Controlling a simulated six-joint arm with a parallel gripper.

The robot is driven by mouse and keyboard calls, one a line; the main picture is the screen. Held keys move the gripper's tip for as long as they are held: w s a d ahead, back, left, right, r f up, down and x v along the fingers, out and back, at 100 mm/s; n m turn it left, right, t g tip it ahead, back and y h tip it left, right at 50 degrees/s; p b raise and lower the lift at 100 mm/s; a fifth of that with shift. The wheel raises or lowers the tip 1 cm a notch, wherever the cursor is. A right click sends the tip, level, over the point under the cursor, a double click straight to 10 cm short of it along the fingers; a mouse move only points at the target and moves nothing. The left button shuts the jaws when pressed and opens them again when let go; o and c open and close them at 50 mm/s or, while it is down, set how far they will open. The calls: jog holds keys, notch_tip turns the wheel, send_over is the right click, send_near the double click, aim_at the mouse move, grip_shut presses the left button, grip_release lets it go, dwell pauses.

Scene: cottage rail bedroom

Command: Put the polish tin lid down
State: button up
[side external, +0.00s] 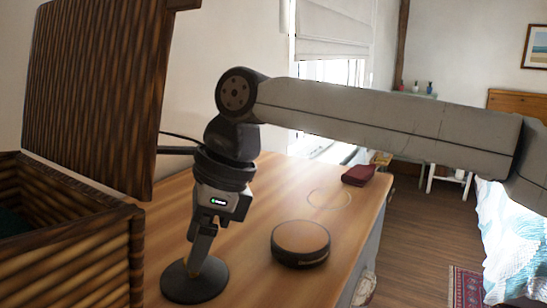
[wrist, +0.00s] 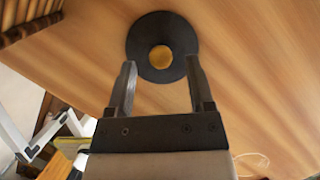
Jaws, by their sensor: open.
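The polish tin lid appears to be the flat black disc (side external: 178,285) lying on the wooden top beside the open chest. In the wrist view the dark disc (wrist: 160,22) has a small golden-tan knob or centre (wrist: 160,57). My gripper (side external: 198,262) points down over the disc. In the wrist view my gripper (wrist: 160,75) is open, with one finger on each side of the golden centre. I cannot tell whether the fingertips touch the disc. A round tin (side external: 300,240) with a dark side and tan top stands to the right.
A brown ribbed chest (side external: 70,262) with its lid raised stands close on the left. A thin ring outline (side external: 329,198) lies on clear wooden surface (side external: 262,190) beyond the tin. A dark red item (side external: 358,175) lies near the far edge.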

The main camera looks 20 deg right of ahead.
jog(key=v, duration=1)
jog(key=shift+r, duration=0.1)
dwell(0.3)
jog(key=shift+o, duration=0.5)
jog(key=shift+w+d, duration=0.1)
